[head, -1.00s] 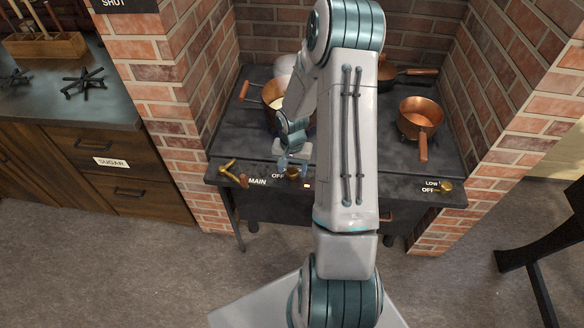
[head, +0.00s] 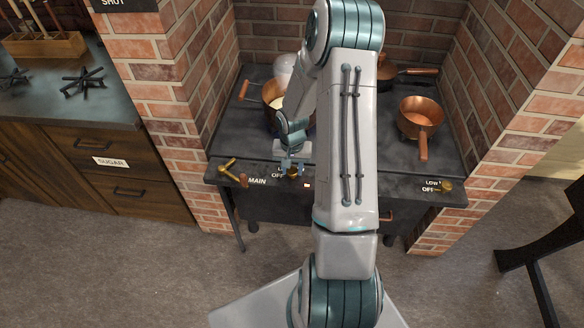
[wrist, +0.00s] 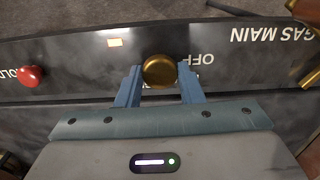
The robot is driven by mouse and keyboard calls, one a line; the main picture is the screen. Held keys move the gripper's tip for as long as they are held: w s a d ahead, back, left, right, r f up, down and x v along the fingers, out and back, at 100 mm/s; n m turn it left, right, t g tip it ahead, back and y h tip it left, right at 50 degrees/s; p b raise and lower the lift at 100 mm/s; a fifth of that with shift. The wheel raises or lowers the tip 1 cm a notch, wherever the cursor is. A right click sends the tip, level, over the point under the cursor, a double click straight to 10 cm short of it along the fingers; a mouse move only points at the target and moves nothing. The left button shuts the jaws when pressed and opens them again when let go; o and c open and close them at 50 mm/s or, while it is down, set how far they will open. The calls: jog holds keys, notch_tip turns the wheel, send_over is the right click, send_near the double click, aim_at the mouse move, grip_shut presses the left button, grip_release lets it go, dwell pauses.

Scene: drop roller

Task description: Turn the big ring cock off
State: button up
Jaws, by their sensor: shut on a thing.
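The big ring cock (wrist: 159,71) is a round brass knob on the stove's dark front panel. In the wrist view it sits between the tips of my gripper (wrist: 159,87), whose two blue fingers are shut on its sides. In the head view my gripper (head: 292,165) is down at the panel, over the brass cock (head: 294,172). The OFF lettering beside the cock is partly covered by a finger, and the marks under the gripper are hidden, so I cannot tell its setting.
The brass gas main lever (head: 229,168) is left of the cock, near the MAIN label. A copper pot (head: 271,92) stands behind my arm, and a copper saucepan (head: 420,115) is at right. Another small brass knob (head: 445,187) is at the panel's right. A red knob (wrist: 31,76) shows in the wrist view.

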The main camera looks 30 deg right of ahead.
aim_at(292, 170)
jog(key=n, duration=0.8)
jog(key=shift+w+n, duration=0.1)
jog(key=shift+n, duration=0.4)
jog(key=o, duration=1)
notch_tip(292, 170, up, 14)
dwell(0.6)
